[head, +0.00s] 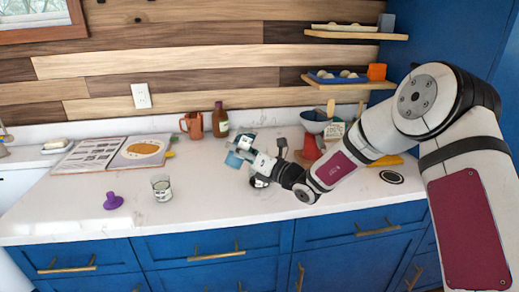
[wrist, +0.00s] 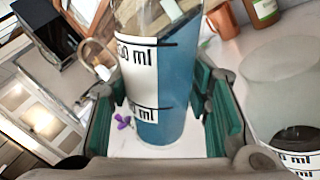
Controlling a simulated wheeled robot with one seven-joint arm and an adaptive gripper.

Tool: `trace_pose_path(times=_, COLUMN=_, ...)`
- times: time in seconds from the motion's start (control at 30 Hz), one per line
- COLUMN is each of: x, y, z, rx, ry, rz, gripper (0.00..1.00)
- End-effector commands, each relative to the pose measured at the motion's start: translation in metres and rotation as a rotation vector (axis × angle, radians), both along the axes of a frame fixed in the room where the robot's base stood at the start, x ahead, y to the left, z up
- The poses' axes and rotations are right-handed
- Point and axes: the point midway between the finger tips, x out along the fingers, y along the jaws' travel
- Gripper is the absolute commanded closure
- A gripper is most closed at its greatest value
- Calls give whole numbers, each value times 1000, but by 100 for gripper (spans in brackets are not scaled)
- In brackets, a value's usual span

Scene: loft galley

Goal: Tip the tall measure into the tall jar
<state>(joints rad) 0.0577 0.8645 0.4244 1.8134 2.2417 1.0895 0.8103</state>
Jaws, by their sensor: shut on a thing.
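The tall measure (wrist: 170,95) is a clear cylinder with blue contents and a white label with black "ml" marks. My gripper (wrist: 165,112) is shut around it, with green pads on both sides. In the head view the measure shows as a small blue shape (head: 235,159) at my gripper (head: 246,156), held above the counter; its exact tilt is hard to tell. A clear vessel (wrist: 281,80) with a dark bottom and an "ml" label stands close on the right in the wrist view, apart from the measure. It seems to be the tall jar; in the head view my gripper largely hides that spot.
A short labelled glass (head: 162,188) and a purple object (head: 113,201) stand left on the white counter (head: 190,222). An orange mug (head: 192,125) and a brown bottle (head: 220,120) stand at the back. An open book (head: 115,153) lies left. A red object (head: 311,147) stands behind my wrist.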

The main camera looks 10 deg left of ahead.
Motion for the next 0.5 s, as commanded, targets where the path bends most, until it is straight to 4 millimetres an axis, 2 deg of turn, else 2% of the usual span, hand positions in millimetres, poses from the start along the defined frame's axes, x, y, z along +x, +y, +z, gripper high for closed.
trace_pose_path(times=0.07, x=1, y=0, z=4, rx=8, ry=7, rz=0, gripper=92)
trace_pose_path(times=0.5, x=1, y=0, z=1, rx=45, ry=54, rz=0, gripper=92)
